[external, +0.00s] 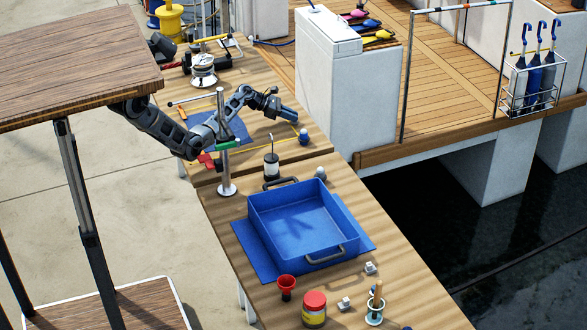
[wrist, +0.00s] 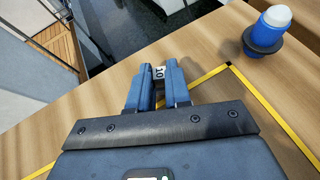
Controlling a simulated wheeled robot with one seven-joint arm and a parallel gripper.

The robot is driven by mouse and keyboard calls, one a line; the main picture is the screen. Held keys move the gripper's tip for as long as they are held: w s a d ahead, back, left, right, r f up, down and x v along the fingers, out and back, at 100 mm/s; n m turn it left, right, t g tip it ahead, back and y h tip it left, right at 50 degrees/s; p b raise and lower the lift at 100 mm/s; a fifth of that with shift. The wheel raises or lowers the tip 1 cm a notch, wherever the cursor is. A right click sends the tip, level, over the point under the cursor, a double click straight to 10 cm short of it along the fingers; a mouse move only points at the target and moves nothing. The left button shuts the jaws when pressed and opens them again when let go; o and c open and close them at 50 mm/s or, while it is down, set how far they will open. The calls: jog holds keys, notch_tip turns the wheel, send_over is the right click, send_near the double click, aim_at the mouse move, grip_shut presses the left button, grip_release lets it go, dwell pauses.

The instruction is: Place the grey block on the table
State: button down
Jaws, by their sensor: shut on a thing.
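In the wrist view my gripper (wrist: 157,82) is shut on a small grey block (wrist: 158,71). The block has a dark "10" on its face and sits between the fingertips, mostly hidden by them. In the external view my gripper (external: 290,115) reaches out over the far part of the wooden table (external: 262,82); the block cannot be made out there. The gap between block and tabletop is hard to tell.
A blue item with a white top (wrist: 270,30) stands on the table right of my gripper. Yellow tape (wrist: 262,108) marks the tabletop. The table edge lies beyond the fingers. Nearer are a blue tray (external: 300,222), a red-lidded jar (external: 314,308) and a metal post (external: 222,150).

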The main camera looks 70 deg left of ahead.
jog(key=shift+f, duration=0.1)
jog(key=c, duration=1)
grip_release()
jog(key=shift+c, duration=0.2)
jog(key=shift+s+a+r, duration=0.1)
jog(key=shift+s+r, duration=0.15)
jog(key=p+v, duration=0.1)
jog(key=v, duration=1)
jog(key=shift+s+r, duration=0.15)
jog(key=shift+s, duration=0.05)
jog(key=shift+o, duration=0.5)
